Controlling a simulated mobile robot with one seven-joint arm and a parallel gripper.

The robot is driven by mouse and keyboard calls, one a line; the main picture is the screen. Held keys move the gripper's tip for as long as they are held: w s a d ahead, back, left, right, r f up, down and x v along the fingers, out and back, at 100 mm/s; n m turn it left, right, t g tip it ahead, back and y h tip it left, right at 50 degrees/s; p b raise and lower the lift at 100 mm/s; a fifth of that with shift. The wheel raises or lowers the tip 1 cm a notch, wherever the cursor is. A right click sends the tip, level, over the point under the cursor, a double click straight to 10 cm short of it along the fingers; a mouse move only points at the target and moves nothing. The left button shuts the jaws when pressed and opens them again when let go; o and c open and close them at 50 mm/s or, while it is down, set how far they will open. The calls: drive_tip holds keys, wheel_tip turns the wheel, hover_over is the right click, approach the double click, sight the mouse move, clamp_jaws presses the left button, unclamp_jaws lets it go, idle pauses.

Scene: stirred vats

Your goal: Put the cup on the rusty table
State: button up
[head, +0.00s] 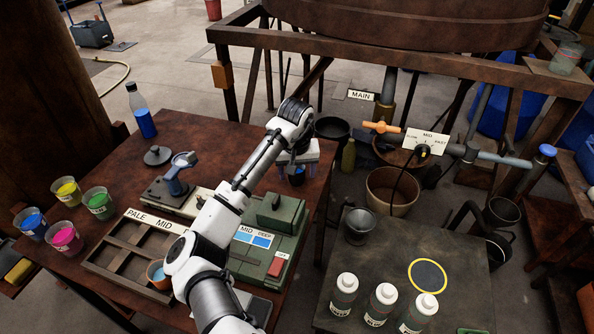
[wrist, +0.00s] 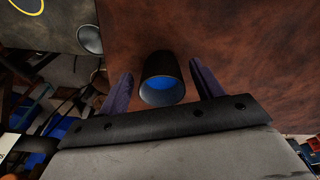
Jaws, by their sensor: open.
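A dark cup (wrist: 162,80) with blue inside stands between the fingers of my gripper (wrist: 161,68) in the wrist view. The fingers are open, one on each side, with gaps to the cup. In the head view this cup (head: 296,176) shows below my gripper (head: 297,165), near the right edge of the rusty brown table (head: 215,134). The cup appears to rest on that table; its base is hidden. My arm hides part of the table.
Several paint cups (head: 97,203), a bottle with blue liquid (head: 141,110), a sectioned tray (head: 128,252) and a green device (head: 270,240) occupy the rusty table. A grey table (head: 455,250) at right holds white-capped bottles (head: 381,304) and a grey cup (head: 359,226). The rusty table's back middle is clear.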

wheel_tip(320, 180, up, 12)
drive_tip(key=s+b, duration=0.1)
drive_tip(key=shift+s, duration=0.4)
idle(0.3)
